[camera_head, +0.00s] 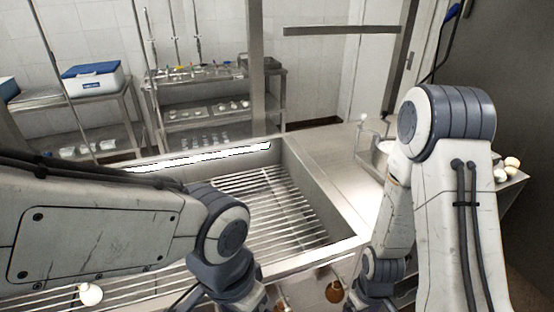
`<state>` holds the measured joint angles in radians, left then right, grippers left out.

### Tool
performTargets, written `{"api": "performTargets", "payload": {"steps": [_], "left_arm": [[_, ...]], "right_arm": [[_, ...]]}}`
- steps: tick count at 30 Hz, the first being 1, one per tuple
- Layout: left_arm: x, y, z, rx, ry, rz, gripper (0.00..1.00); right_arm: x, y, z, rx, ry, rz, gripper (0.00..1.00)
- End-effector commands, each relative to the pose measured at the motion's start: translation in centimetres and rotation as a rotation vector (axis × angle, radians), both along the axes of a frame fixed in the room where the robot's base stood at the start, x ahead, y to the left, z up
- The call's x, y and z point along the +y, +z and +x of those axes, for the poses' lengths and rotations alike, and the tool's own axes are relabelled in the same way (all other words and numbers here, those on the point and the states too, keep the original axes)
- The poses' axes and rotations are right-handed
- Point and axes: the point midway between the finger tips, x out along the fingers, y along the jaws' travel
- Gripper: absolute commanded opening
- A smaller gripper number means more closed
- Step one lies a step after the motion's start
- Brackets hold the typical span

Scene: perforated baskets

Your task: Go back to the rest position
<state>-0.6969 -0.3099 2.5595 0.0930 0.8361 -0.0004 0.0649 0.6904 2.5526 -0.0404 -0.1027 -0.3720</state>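In the head view my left arm comes in from the left and bends down at the lower middle. My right arm comes in from the right, and its wrist points down near the lower right of centre. Both hands run out of the bottom edge, so the fingertips of my grippers do not show and I cannot see what they hold. A brown round thing (334,291) shows at the bottom edge between the two wrists.
A metal sink with a rack of bars (285,205) lies ahead. A white round thing (91,294) is at the lower left. Shelves (205,100) and a blue-lidded box (92,78) stand behind. Pale round things (511,163) lie at the right. The steel counter (335,150) right of the sink has bare room.

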Motion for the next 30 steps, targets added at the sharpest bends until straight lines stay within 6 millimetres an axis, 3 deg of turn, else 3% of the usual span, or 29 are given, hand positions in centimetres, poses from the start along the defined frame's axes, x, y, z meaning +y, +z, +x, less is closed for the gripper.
{"api": "performTargets", "payload": {"steps": [3, 9, 30], "left_arm": [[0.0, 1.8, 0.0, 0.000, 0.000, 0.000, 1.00], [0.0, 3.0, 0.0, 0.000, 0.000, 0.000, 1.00], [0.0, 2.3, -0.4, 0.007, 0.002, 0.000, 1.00]], "right_arm": [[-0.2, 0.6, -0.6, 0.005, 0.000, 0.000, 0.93], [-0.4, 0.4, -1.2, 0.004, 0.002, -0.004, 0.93], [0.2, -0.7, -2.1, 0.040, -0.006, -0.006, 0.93]]}}
